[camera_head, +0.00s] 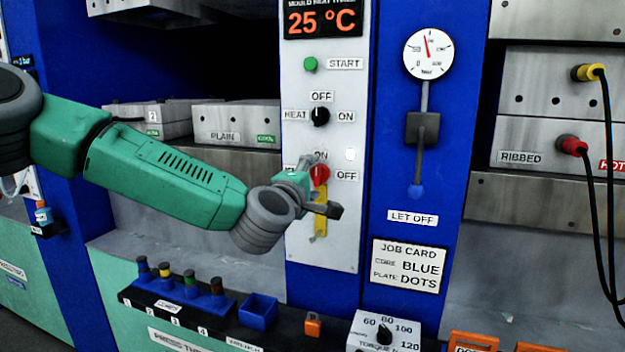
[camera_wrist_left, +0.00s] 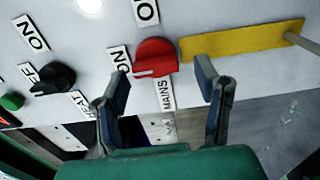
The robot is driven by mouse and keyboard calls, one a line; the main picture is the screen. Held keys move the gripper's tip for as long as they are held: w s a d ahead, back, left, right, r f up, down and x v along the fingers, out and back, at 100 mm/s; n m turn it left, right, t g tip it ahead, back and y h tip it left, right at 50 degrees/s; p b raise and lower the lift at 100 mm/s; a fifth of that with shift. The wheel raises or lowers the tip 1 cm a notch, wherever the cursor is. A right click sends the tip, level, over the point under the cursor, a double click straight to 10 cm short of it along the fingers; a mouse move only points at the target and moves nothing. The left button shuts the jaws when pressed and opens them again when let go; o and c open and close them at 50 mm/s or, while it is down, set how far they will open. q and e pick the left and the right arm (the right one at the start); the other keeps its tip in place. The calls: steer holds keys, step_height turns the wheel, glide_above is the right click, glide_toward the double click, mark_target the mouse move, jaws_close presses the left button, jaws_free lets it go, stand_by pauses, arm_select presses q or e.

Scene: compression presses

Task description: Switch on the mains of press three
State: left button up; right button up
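The red mains knob (camera_head: 320,173) sits on the white control panel (camera_head: 331,245), with an ON label above it and an OFF label to its right. My left gripper (camera_head: 322,186) is at the knob and partly covers its surroundings. In the left wrist view the red knob (camera_wrist_left: 155,57) shows between the two spread fingers, with the MAINS label (camera_wrist_left: 166,94) below it. The fingers are open and hold nothing. A pale mark lies on the knob's lower left; in that view ON is to the left. I cannot tell whether the fingertips touch the knob. My right gripper is out of view.
A yellow strip (camera_head: 321,222) runs just below the knob. The black heat knob (camera_head: 320,117) and green start button (camera_head: 310,64) are above. A lever (camera_head: 420,140) stands on the blue column to the right. Pegs and a blue bin (camera_head: 258,311) are below.

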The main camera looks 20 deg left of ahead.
arm_select(q)
steer(key=s, duration=1.2)
steer(key=shift+a, duration=0.3)
steer(key=shift+d+f, duration=0.1)
